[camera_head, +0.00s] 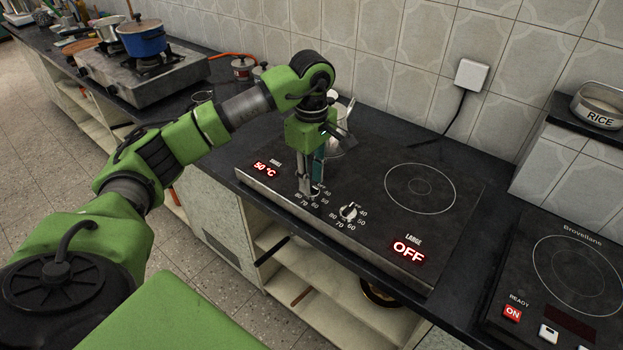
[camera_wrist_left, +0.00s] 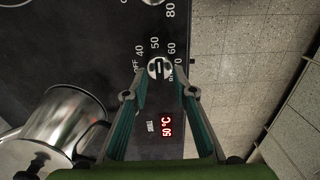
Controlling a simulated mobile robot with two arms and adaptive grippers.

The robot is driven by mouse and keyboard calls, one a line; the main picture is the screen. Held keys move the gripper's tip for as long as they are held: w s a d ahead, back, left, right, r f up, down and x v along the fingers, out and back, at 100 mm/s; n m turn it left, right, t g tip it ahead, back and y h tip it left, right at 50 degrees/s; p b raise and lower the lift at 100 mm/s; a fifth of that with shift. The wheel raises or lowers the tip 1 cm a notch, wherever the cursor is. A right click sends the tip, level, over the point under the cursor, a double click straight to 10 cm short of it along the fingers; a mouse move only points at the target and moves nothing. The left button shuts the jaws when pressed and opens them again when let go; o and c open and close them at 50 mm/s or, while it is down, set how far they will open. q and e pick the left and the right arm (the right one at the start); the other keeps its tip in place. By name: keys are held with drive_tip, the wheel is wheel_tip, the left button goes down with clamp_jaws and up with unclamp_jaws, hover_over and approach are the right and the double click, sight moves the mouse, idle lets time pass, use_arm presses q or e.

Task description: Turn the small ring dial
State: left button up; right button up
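The small ring dial (camera_wrist_left: 160,68) is a round metal knob on the black cooktop (camera_wrist_left: 60,50), with 40, 50, 60 and 70 marked around it. In the head view the gripper hides part of it. The small ring's red display (camera_head: 266,170) reads 50 °C, and it also shows in the left wrist view (camera_wrist_left: 167,127). My left gripper (camera_head: 307,190) points down at the dial. Its fingertips (camera_wrist_left: 159,72) stand on either side of the knob, drawn in close but with a slight gap, so it looks open. My right gripper is not in view.
The large ring dial (camera_head: 348,212) sits to the right, and its display (camera_head: 408,251) reads OFF. A steel pot (camera_wrist_left: 66,122) stands on the cooktop close to my left gripper. A second hob (camera_head: 570,275) is at the right. The large ring (camera_head: 420,188) is bare.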

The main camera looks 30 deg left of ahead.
use_arm(q)
drive_tip(key=shift+f, duration=0.65)
clamp_jaws()
